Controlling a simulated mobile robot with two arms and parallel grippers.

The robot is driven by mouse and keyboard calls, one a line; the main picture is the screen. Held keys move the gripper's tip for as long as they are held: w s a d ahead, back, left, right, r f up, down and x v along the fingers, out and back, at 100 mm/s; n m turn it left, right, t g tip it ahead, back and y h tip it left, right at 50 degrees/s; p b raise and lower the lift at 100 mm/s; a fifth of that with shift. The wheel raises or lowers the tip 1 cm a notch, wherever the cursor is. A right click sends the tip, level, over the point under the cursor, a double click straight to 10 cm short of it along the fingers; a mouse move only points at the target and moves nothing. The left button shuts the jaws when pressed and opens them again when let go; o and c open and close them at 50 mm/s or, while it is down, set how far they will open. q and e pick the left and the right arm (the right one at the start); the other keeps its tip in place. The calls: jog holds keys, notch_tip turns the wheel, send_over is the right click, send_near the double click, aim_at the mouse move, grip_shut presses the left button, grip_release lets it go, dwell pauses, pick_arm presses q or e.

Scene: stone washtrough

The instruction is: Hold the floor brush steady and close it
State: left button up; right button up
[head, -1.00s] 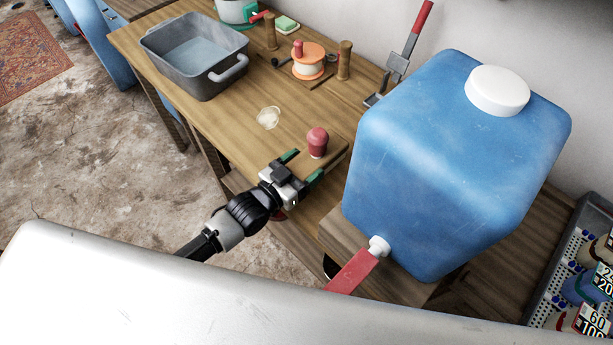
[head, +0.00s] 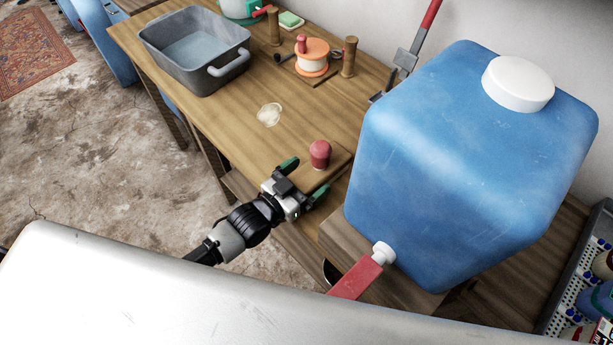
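No floor brush can be made out for certain in the head view. A dark red knob (head: 320,154) stands upright on a flat wooden board (head: 335,166) at the front edge of the wooden table. My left gripper (head: 303,180) is open at the near end of this board, its two green-tipped fingers spread apart. The knob stands just beyond the fingers. I cannot tell whether the fingers touch the board. My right gripper is not in view.
A large blue canister (head: 460,170) with a white cap stands close on the right, a red bar (head: 357,278) at its base. A grey tub (head: 190,65), an orange-and-white spool (head: 312,58) and a red-handled tool (head: 408,60) stand farther back.

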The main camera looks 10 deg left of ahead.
pick_arm(q)
jog(key=shift+r, duration=0.1)
jog(key=shift+r, duration=0.25)
jog(key=b+v, duration=0.1)
jog(key=v, duration=1.1)
jog(key=shift+f, duration=0.15)
jog(key=s+a+f+n+g+y, duration=0.15)
jog(key=a+f+y, duration=0.25)
jog(key=f, duration=0.8)
jog(key=s+a+f+n+g+y, duration=0.1)
jog(key=s+a+f+g+y, duration=0.25)
jog(key=f, duration=0.95)
jog(key=s+f+n+g+y, duration=0.1)
jog(key=s+f+g, duration=0.3)
jog(key=s+f, duration=0.4)
jog(key=s+f+n+g+y, duration=0.1)
jog(key=s+f+g, duration=0.4)
jog(key=s+f, duration=0.4)
jog(key=s, duration=0.6)
